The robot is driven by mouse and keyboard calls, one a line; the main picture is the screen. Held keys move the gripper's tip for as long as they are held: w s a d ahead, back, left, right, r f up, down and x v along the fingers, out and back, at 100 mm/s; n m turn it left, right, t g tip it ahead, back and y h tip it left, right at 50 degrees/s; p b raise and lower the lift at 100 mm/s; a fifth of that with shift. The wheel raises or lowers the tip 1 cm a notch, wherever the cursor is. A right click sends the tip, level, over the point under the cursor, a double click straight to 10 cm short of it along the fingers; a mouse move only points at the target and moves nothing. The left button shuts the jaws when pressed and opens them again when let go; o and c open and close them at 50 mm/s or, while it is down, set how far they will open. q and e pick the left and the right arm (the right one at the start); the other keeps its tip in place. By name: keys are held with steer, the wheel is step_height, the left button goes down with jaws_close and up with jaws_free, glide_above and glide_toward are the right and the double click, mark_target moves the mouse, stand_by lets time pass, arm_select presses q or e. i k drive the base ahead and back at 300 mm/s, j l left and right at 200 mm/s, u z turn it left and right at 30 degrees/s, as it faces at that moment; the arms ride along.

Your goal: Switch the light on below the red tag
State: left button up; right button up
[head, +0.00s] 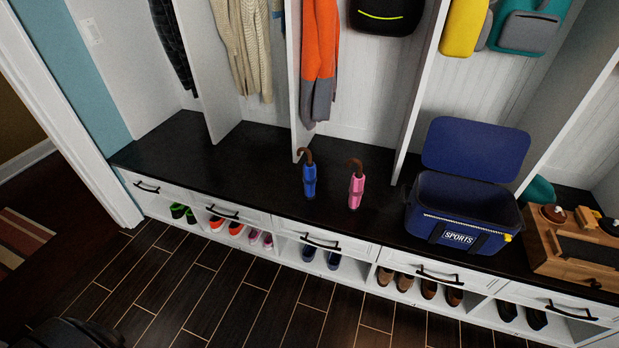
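A white wall plate (91,31), which looks like a switch panel, is on the white side wall at the upper left. It is small, and I cannot tell its switches or their positions. I see no red tag in the head view. Neither of my grippers is in view.
A black bench top (240,170) over white drawers and shoe cubbies runs across the view. On it are a blue umbrella (309,180), a pink umbrella (356,188), an open blue sports bag (462,212) and a wooden box (570,250). Coats and bags hang above. Wood floor (190,290) lies clear in front.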

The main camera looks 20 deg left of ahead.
mark_target(92, 29)
steer(key=u, duration=0.55)
steer(key=i+j+u, duration=0.15)
steer(key=i+u, duration=0.3)
steer(key=i+j+u, duration=0.1)
steer(key=u, duration=0.4)
steer(key=i+l+u, duration=0.15)
steer(key=i+u, duration=0.3)
steer(key=i+l+z, duration=0.15)
steer(key=i, duration=0.3)
steer(key=i+j+z, duration=0.2)
steer(key=z, duration=0.3)
steer(key=i+j+z, duration=0.15)
steer(key=z, duration=0.35)
steer(key=i+j+z, duration=0.1)
steer(key=j+z, duration=0.4)
steer(key=i+j+z, duration=0.15)
steer(key=j, duration=0.95)
steer(key=j+z, duration=0.2)
steer(key=j, duration=0.9)
